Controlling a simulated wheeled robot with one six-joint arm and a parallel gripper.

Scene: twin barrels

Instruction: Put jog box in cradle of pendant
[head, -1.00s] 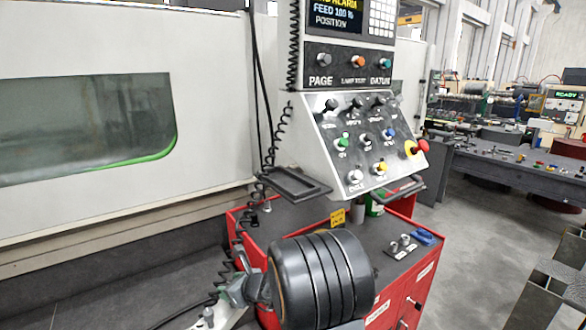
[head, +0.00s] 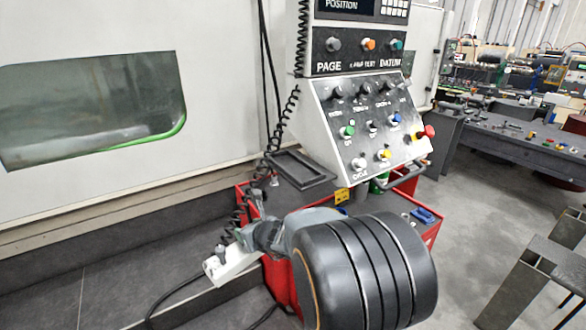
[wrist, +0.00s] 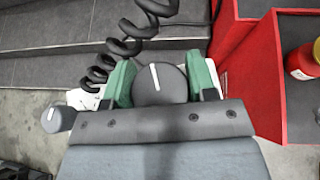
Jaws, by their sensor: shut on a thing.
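The jog box (head: 232,264) is a pale box with grey knobs, at the lower left of the pendant in the head view. My gripper (head: 262,236) is shut on its large round grey knob; in the wrist view the green finger pads of my gripper (wrist: 160,86) press both sides of this knob (wrist: 158,84). A smaller knob (wrist: 58,118) and white box edges (wrist: 84,100) show beside the fingers. The cradle (head: 327,176) is a black open frame on the pendant's lower left, empty. The pendant (head: 368,125) carries several knobs and buttons. The box is below and left of the cradle, apart from it.
A black coiled cord (head: 290,105) runs down beside the pendant; it also passes close above my gripper in the wrist view (wrist: 130,40). A red cabinet (head: 280,285) stands below the pendant. A pale machine wall (head: 210,40) is behind. Open floor (head: 470,215) lies right.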

